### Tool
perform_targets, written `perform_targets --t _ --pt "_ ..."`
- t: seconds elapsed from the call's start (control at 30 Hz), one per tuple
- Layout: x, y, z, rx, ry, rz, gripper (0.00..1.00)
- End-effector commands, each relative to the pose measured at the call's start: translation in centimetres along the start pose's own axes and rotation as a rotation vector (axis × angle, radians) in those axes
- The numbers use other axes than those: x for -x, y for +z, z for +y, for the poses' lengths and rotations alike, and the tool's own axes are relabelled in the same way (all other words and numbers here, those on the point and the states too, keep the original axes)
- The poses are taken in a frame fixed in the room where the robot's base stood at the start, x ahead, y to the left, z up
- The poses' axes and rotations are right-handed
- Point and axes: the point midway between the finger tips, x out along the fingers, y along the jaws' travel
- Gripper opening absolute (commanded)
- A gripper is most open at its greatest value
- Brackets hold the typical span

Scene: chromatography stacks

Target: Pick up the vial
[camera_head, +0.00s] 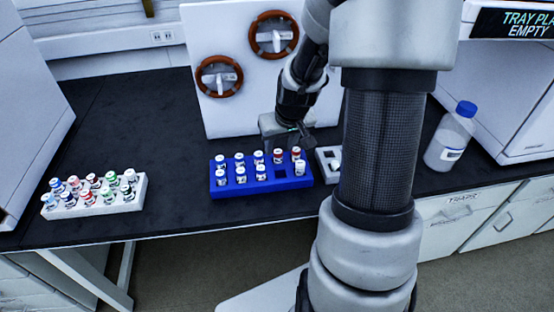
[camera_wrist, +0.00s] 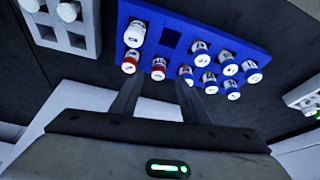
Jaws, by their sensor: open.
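The blue rack (camera_head: 262,188) on the dark bench holds several white-capped vials and has an empty slot. It also shows in the wrist view (camera_wrist: 200,27). My gripper (camera_head: 287,141) is above the rack's back right part in the head view. In the wrist view my gripper (camera_wrist: 160,80) is open, its two fingers pointing at the rack's near edge. A red-banded vial (camera_wrist: 159,67) shows between and just beyond the fingertips. Another red-banded vial (camera_wrist: 130,62) is left of it. Contact cannot be told. The task does not say which vial.
A small white rack (camera_head: 323,172) stands right of the blue rack, partly hidden by my arm. A white rack (camera_head: 100,207) with several vials is at left. A panel with red-brown wheels (camera_head: 273,35) stands behind. A blue-capped bottle (camera_head: 450,138) is at right. Bench between the racks is clear.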

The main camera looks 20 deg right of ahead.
Motion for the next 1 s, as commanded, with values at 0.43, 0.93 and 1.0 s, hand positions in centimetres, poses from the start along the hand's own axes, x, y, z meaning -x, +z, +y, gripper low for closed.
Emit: perform_targets --t 0.43,0.93,1.0 --pt "-4.9 -0.2 0.2 0.0 0.0 -0.001 0.42" --pt "-4.8 -0.2 0.3 0.0 0.0 0.0 0.0" --pt "-4.8 -0.2 0.3 0.0 0.0 0.0 0.0"
